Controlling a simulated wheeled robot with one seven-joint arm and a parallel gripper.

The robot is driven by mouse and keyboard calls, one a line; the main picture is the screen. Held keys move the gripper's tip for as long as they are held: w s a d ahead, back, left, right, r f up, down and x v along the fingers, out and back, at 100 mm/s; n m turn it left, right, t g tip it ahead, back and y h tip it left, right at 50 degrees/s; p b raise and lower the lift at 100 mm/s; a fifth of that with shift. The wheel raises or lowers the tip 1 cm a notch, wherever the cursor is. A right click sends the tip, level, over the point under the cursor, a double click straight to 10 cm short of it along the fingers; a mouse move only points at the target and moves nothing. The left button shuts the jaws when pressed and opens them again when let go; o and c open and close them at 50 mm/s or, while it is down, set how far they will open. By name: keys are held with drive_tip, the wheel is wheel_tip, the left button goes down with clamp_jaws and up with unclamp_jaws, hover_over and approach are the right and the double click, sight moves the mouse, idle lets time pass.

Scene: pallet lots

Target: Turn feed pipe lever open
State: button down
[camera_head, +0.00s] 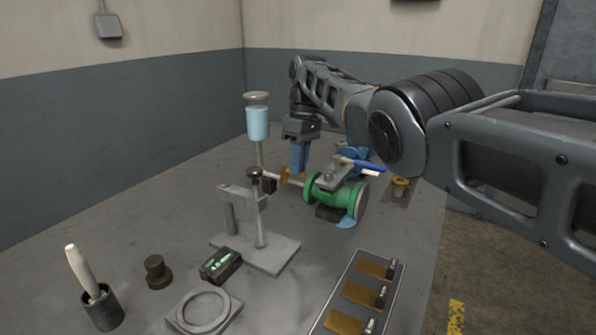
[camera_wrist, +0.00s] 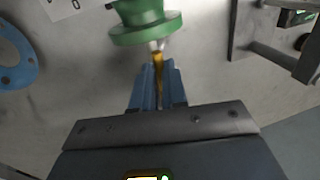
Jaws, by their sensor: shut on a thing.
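My gripper (camera_head: 299,170) reaches down from above with its blue fingers at the thin feed pipe (camera_head: 295,182), just left of the green valve body (camera_head: 325,193). In the wrist view my gripper (camera_wrist: 158,78) is shut on a narrow brass-yellow lever (camera_wrist: 158,62), which stands between the two blue fingers. The lever's brass part (camera_head: 285,175) also shows beside the fingers in the head view. The pipe meets the green flange (camera_wrist: 146,32) just beyond the fingertips. The fingers hide part of the lever, so its exact angle is hard to tell.
A stand holds a glass reservoir (camera_head: 256,122) of light-blue liquid left of my gripper. A tray (camera_head: 348,270) with brass plates, a grey ring (camera_head: 178,318) and a cup (camera_head: 103,311) occupy the front. The left tabletop is clear.

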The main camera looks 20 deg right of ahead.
idle(0.4)
drive_tip(key=c, duration=1.2)
unclamp_jaws()
drive_tip(key=shift+o, duration=0.2)
drive_tip(key=shift+r, duration=0.1)
